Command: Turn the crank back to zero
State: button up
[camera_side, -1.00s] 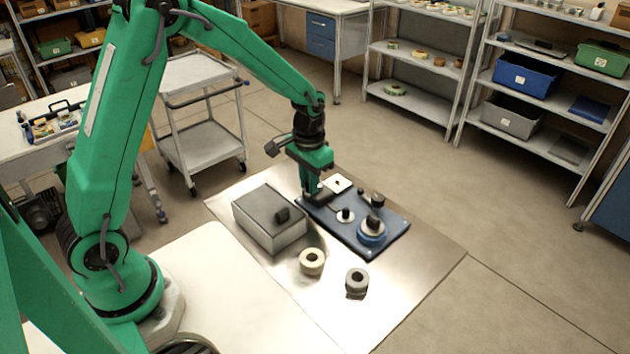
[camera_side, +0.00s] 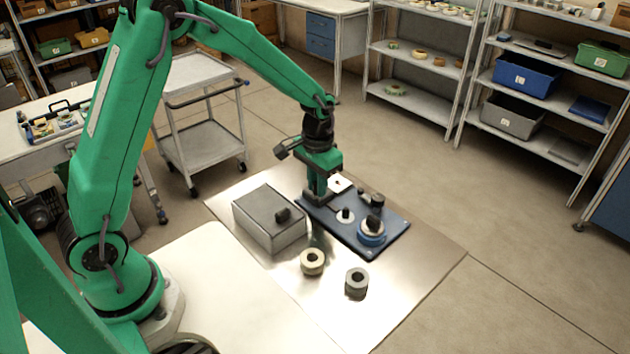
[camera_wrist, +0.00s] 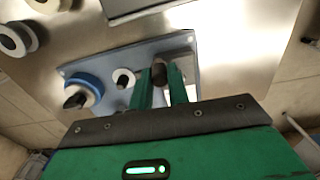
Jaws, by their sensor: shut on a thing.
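A dark blue base board (camera_side: 393,222) lies on the metal sheet. It bears a blue reel (camera_side: 371,237) with a pale top and dark hub, and a small pale disc with a dark centre (camera_side: 345,216), apparently the crank's pivot. My gripper (camera_side: 318,198) points down at the board's left end. In the wrist view, my gripper (camera_wrist: 160,76) is shut on a dark knob (camera_wrist: 160,75), apparently the crank's handle, just right of the pale disc (camera_wrist: 123,78). The blue reel (camera_wrist: 91,84) is farther left there. A white marked plate (camera_side: 343,185) stands behind the fingers. The crank arm is mostly hidden.
A grey box (camera_side: 285,237) with a dark knob stands left of the board. A short dark post (camera_side: 377,200) is at the board's back. The sheet's front right is bare.

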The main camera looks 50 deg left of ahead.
jog(key=shift+w+r, duration=0.1)
jog(key=shift+w, duration=0.1)
jog(key=shift+w+d, duration=0.45)
jog(key=shift+w, duration=0.05)
dwell(0.4)
jog(key=shift+w, duration=0.8)
